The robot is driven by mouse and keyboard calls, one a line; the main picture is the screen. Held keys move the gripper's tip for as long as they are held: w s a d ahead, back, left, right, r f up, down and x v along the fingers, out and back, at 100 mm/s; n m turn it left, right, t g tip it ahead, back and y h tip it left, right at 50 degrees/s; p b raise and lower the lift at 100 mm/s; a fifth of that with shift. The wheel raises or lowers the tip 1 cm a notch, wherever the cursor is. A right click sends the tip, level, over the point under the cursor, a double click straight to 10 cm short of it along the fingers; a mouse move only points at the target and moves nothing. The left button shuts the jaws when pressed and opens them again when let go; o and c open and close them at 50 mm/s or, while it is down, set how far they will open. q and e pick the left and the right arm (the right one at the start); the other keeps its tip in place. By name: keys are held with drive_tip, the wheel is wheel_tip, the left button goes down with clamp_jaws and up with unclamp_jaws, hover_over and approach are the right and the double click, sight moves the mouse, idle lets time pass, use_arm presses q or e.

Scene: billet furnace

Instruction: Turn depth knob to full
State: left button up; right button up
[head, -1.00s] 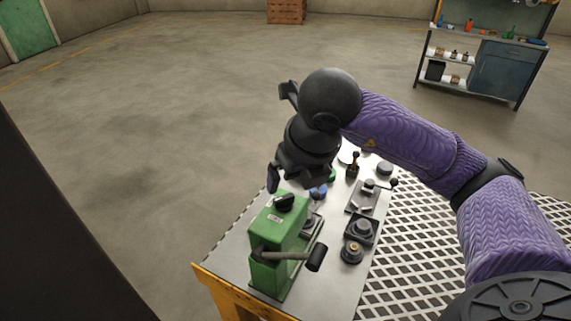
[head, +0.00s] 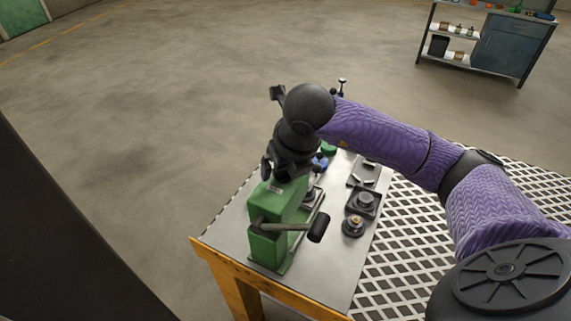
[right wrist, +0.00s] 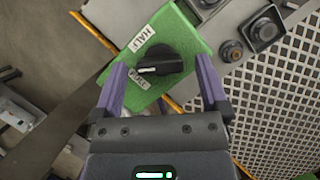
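The depth knob (right wrist: 160,62) is black with a white pointer mark and sits on top of the green machine box (head: 278,207). In the right wrist view its mark points left, between a label that seems to read HALF (right wrist: 141,38) and a FULL label (right wrist: 138,79), closer to FULL. My right gripper (right wrist: 160,68) is open, with one finger on each side of the knob and a gap to it on both sides. In the head view my right gripper (head: 287,172) hides the knob. My left gripper is not in view.
The green box stands on a metal-topped table (head: 330,275) with an orange frame. A lever with a black grip (head: 318,228) sticks out of its front. Black fixtures (head: 364,203) stand to the right, beside a perforated grating (head: 410,250). A shelf unit (head: 480,45) stands far behind.

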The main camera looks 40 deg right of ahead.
drive_tip(key=c, duration=1.2)
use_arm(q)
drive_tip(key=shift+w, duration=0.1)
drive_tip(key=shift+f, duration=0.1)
use_arm(e)
drive_tip(key=shift+d+n+b, duration=0.1)
drive_tip(key=shift+n+b, duration=0.3)
drive_tip(key=shift+n, duration=0.3)
drive_tip(key=shift+n+y+b, duration=0.45)
drive_tip(key=shift+n+y, duration=0.25)
drive_tip(key=shift+n, duration=0.4)
drive_tip(key=n+y, duration=0.1)
drive_tip(key=n, duration=0.2)
drive_tip(key=shift+d+b, duration=0.15)
drive_tip(key=shift+b, duration=0.15)
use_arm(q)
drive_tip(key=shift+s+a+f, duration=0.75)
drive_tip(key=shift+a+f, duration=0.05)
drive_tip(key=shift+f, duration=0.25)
use_arm(e)
drive_tip(key=shift+r+n, duration=0.1)
drive_tip(key=shift+n, duration=0.2)
drive_tip(key=shift+g, duration=0.3)
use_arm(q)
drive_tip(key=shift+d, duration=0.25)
